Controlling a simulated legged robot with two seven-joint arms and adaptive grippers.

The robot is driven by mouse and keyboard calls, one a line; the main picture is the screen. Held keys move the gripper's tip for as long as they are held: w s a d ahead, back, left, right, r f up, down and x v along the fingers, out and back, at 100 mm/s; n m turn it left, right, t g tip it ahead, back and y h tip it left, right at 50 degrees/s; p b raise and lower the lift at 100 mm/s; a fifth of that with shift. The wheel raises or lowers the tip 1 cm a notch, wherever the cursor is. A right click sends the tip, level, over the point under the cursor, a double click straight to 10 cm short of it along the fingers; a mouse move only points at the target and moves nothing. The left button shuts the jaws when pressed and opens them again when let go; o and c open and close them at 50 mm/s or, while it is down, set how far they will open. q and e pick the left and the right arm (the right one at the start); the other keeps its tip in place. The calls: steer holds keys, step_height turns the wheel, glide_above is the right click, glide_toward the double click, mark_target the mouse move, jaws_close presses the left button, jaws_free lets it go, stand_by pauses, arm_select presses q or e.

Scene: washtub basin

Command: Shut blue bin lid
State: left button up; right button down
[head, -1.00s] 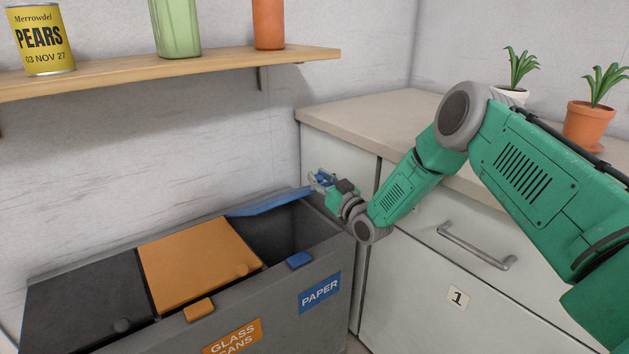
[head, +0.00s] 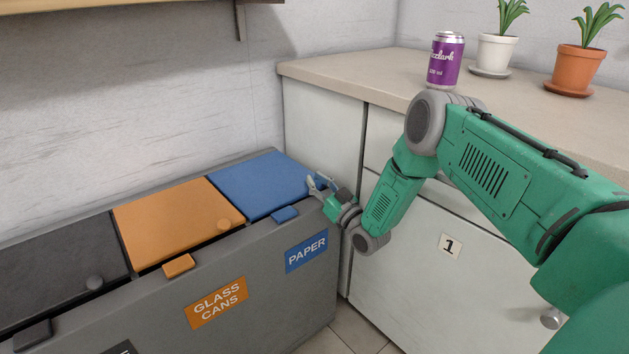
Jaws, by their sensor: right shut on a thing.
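The blue lid (head: 258,184) lies flat over the right-hand compartment of the grey bin unit (head: 262,262), about level with the orange lid next to it. The compartment's opening is covered. My right gripper (head: 317,184) is at the lid's front right corner, shut on the blue lid's knob, which its fingers mostly hide. A blue tab (head: 285,214) is on the front rim, above the blue PAPER label (head: 306,252). My left gripper is out of view.
The orange lid (head: 172,220) and black lid (head: 55,266) lie flat to the left. A white cabinet (head: 410,275) stands close on the right. On its counter (head: 350,79) are a purple can (head: 445,62), a white-potted plant (head: 495,52) and an orange-potted plant (head: 576,68).

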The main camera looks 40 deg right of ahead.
steer(key=shift+s+f, duration=0.25)
steer(key=shift+f, duration=0.3)
steer(key=shift+s+f, duration=0.2)
steer(key=shift+f, duration=0.35)
steer(key=c, duration=1.3)
jaws_free()
steer(key=shift+f+g, duration=0.2)
steer(key=shift+g, duration=0.1)
steer(key=shift+o, duration=0.2)
steer(key=shift+d, duration=0.15)
steer(key=shift+w+r, duration=0.1)
steer(key=shift+r, duration=0.1)
steer(key=shift+w+r, duration=0.1)
steer(key=shift+r, duration=0.2)
step_height(320, 180, up, 9)
steer(key=shift+d+r, duration=0.1)
